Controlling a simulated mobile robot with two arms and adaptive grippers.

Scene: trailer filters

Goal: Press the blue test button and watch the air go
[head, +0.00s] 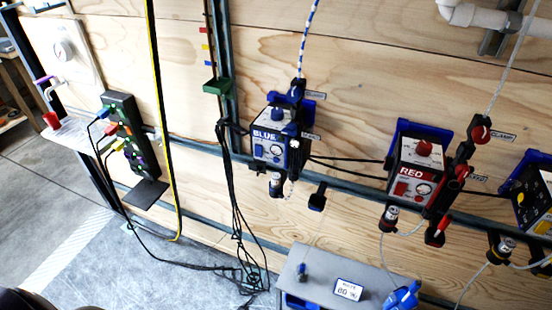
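The blue unit (268,148), marked BLUE, is mounted on the wooden wall near the middle of the head view. A blue round knob or button (277,114) sits on top of it. I cannot tell whether this is the test button. A blue and white striped line (309,30) comes down to the unit from above. A small metal-topped cylinder (276,184) hangs below it. I see no gripper in this view, and nothing touches the blue unit.
A red unit (411,182) and a dark unit with yellow (533,205) are mounted to the right. A grey bench (325,268) below bears a small display (348,290) and blue items. Dark cables hang left of the blue unit. Open floor (75,265) lies at lower left.

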